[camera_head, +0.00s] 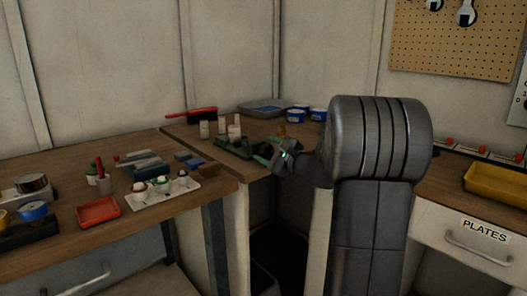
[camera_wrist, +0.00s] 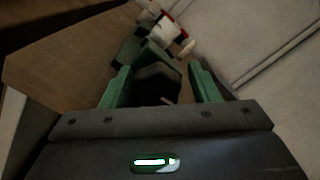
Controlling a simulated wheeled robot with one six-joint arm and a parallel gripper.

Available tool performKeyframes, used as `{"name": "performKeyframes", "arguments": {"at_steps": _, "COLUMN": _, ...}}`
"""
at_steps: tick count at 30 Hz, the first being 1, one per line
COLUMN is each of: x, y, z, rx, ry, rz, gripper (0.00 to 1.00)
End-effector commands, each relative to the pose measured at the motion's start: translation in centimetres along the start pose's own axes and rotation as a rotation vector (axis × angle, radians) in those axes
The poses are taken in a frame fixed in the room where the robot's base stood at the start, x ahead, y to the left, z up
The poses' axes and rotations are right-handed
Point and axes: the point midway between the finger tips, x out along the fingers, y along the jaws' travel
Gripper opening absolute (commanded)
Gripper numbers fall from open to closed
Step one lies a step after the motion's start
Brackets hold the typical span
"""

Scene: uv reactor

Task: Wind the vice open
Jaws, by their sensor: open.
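The vice (camera_head: 234,147) is a low dark green form at the front of the corner bench, partly hidden by my gripper in the head view. My gripper (camera_head: 271,157) is beside its right end. In the wrist view, my gripper (camera_wrist: 160,70) is open, with a green finger on each side. A dark block shows between the fingers, with a green part of the vice (camera_wrist: 152,53) just beyond it. I cannot tell whether the fingers touch the vice. The vice's handle and the gap between its jaws cannot be made out.
Pale cylinders (camera_head: 234,131), a red-handled brush (camera_head: 201,115) and blue tubs (camera_head: 296,115) stand behind the vice. The left bench holds a white tray (camera_head: 160,199) and a red tray (camera_head: 98,211). A yellow tray (camera_head: 497,184) is at right. My arm hides part of the bench.

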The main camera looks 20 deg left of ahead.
Motion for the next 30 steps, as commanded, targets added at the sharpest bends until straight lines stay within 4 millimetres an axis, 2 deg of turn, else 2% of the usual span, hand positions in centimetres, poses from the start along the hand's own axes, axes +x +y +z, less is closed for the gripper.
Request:
{"name": "performKeyframes", "arguments": {"at_steps": 1, "x": -0.8, "y": 0.8, "z": -1.2, "rx": 0.003, "ry": 0.022, "rz": 0.01, "gripper": 0.69}}
{"name": "performKeyframes", "arguments": {"at_steps": 30, "x": -7.5, "y": 0.4, "z": -0.5, "rx": 0.002, "ry": 0.012, "rz": 0.008, "gripper": 0.69}}
